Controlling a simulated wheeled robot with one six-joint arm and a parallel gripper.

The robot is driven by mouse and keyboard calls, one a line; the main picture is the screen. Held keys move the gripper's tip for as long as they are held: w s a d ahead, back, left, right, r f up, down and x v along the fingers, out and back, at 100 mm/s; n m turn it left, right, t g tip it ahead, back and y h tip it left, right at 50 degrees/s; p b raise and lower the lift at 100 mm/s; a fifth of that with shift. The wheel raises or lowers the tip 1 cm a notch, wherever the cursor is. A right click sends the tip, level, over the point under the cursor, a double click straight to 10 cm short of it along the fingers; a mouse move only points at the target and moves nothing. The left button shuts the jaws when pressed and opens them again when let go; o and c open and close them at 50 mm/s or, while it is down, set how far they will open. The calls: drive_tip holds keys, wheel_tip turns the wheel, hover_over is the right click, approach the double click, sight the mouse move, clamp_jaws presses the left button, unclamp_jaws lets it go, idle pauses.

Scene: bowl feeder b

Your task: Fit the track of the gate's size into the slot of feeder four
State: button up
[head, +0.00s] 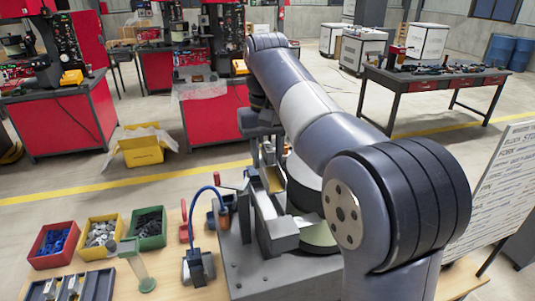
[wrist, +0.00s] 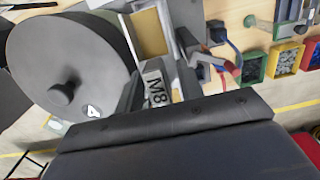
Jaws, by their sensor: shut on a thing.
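My gripper (wrist: 158,92) is shut on a light grey metal piece marked M8, the track (wrist: 155,82), at the middle of the wrist view. Only its labelled end shows clearly; the dark gripper body hides the rest. The feeder's round grey bowl (wrist: 62,58), with a knob at its centre, lies to the left of the held track. Metal rails and a tan-floored channel (wrist: 150,35) are just beyond the track. In the head view my arm covers much of the feeder (head: 265,270). I cannot tell whether the track touches the slot.
Red (head: 54,243), yellow (head: 98,237) and green (head: 149,228) bins of small parts stand at the left of the wooden bench. A grey tray (head: 98,284) is in front of them. A blue-hosed device (head: 197,268) stands beside the feeder. A lettered board (head: 505,185) is at the right.

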drive_tip(key=shift+g, duration=0.7)
drive_tip(key=shift+a+f, duration=0.1)
drive_tip(key=shift+f, duration=3.1)
drive_tip(key=shift+p, duration=1.1)
drive_tip(key=shift+f+b, duration=0.6)
drive_tip(key=shift+f, duration=0.95)
drive_tip(key=o, duration=1.3)
drive_tip(key=r, duration=0.3)
drive_tip(key=w+r, duration=0.1)
drive_tip(key=r, duration=0.6)
drive_tip(key=shift+w+a+r+p, duration=0.2)
drive_tip(key=shift+w+r+p, duration=0.05)
drive_tip(key=shift+r+p, duration=0.1)
drive_tip(key=shift+f, duration=0.1)
